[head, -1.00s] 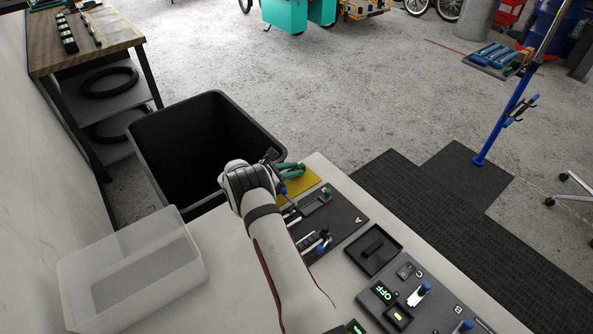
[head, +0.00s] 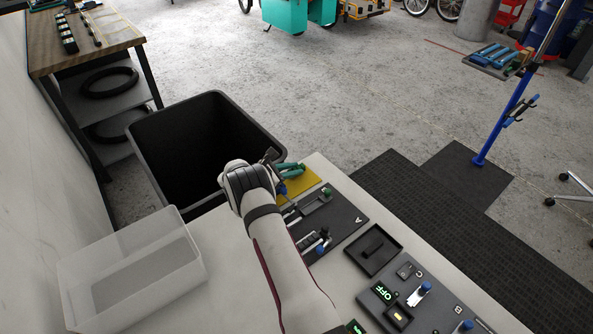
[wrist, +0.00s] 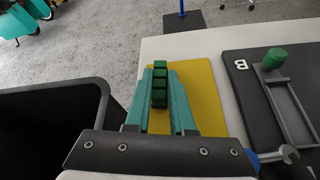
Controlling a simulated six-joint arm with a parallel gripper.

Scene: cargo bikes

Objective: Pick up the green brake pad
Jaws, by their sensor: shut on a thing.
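My gripper (wrist: 160,88) has two teal fingers, shut on the dark green brake pad (wrist: 160,74), a ridged, blocky strip. The pad stands lengthwise between the fingers, over a yellow mat (wrist: 203,92) on the white bench. I cannot tell whether the pad still touches the mat. In the head view my gripper (head: 291,168) is over the same yellow mat (head: 299,185), beyond my wrist. The pad cannot be made out there.
A black open bin (head: 150,150) stands left of my gripper. A clear plastic tray (head: 130,268) is at lower left. A dark panel (head: 345,215) with tools and a green knob lies right of the mat, with more panels at lower right.

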